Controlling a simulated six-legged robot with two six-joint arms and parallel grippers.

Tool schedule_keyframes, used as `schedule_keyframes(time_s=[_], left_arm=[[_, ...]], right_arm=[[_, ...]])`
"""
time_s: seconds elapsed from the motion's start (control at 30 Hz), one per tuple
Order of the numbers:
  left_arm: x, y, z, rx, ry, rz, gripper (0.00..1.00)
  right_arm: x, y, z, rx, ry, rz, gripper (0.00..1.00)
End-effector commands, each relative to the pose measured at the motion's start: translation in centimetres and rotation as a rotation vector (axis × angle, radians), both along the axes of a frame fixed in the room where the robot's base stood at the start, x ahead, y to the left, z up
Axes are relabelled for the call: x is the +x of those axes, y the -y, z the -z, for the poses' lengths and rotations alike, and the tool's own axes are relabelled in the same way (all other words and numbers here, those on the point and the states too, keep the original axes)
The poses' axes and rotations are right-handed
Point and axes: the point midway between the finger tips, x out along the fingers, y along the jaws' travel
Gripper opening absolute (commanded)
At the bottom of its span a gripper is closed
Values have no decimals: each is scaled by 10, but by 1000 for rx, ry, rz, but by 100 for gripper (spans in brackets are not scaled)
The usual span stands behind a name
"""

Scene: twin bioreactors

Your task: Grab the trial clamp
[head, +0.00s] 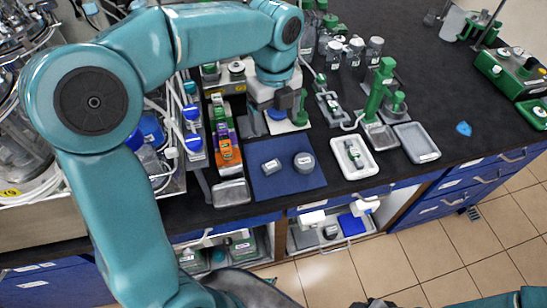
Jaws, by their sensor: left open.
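My left gripper (277,118) is open, pointing down over the back edge of the blue mat, with its arm crossing the upper left of the view. A small green and grey clamp-like piece (354,152) lies in a white tray (367,169), right of the mat and apart from the gripper. It may be the trial clamp, but its label is too small to read. A white and green item (286,126) shows just below the left gripper, partly hidden by it. My right gripper is not in view.
The blue mat (290,184) holds a grey block (271,166) and a round grey piece (304,161). A grey tray (417,143) and a green stand (379,90) are at the right. A rack of coloured pieces (225,150) borders the mat's left.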

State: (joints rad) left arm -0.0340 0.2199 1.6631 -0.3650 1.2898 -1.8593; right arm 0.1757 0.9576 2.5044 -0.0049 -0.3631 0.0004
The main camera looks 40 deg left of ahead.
Motion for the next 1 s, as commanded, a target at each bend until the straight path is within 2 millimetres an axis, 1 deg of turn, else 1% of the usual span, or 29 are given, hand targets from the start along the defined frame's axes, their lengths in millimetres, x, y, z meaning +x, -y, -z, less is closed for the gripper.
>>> schedule_keyframes(time_s=[0.07, 0.17, 0.3, 0.43, 0.5, 0.67, 0.77, 0.9, 1.0], left_arm=[[-3, 1, 9, 0, -3, 0, 81], [-6, 2, 31, 0, -5, -1, 81], [-8, 3, 65, 0, -7, 0, 81], [-8, 4, 91, 0, -4, 0, 81], [-7, 4, 101, -1, -4, -1, 81], [-6, 3, 111, 0, -2, 0, 81], [-6, 0, 124, 0, -4, -1, 81], [-6, -4, 148, 0, -4, -1, 81], [-5, -4, 158, -1, -2, -1, 81]], right_arm=[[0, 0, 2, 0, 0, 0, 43], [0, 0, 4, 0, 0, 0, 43], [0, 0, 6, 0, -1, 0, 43], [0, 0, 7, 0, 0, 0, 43], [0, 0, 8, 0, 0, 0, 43], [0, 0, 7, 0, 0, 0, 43], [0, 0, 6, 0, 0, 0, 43], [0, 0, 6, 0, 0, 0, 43], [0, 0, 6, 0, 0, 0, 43]])
